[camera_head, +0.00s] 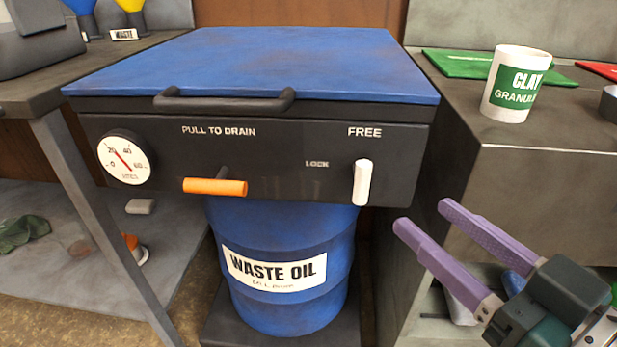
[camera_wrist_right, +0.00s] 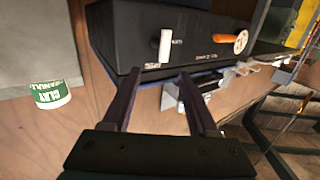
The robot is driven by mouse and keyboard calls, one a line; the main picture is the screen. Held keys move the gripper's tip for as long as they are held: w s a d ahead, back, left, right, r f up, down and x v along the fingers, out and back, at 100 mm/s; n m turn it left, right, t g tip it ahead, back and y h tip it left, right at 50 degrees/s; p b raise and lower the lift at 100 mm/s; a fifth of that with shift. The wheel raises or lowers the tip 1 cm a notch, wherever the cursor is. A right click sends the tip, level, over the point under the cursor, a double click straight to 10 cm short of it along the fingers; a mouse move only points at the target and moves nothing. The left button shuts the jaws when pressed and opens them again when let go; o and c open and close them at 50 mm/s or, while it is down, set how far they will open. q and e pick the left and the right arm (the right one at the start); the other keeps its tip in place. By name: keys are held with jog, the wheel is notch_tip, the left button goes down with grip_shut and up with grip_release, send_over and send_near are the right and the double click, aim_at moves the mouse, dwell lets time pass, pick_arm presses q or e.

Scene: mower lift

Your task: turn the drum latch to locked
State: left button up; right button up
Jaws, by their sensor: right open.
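The drum latch is a white handle (camera_head: 362,183) on the front right of the black panel (camera_head: 290,180). It stands upright, below the word FREE; the word LOCK is to its left. My right gripper (camera_head: 422,216) is open and empty, its purple fingers right of and below the latch, apart from it. In the right wrist view the latch (camera_wrist_right: 165,46) shows beyond the fingertips of my right gripper (camera_wrist_right: 158,76), with a gap between. The blue waste oil drum (camera_head: 283,305) stands under the panel. My left gripper is out of view.
An orange drain handle (camera_head: 215,187) and a round gauge (camera_head: 124,157) are left of the latch. A black bar handle (camera_head: 225,101) juts from the blue lid (camera_head: 260,60). A clay granules tub (camera_head: 516,84) stands on the right bench (camera_head: 560,135).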

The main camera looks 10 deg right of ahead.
aim_at(370, 176)
jog(key=b+x, duration=0.2)
jog(key=x, duration=0.8)
jog(key=shift+s+a, duration=0.1)
jog(key=shift+a, duration=0.05)
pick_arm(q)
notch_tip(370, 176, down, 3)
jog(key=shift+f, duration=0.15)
pick_arm(e)
jog(key=c, duration=0.4)
jog(key=shift+f, duration=0.1)
grip_shut()
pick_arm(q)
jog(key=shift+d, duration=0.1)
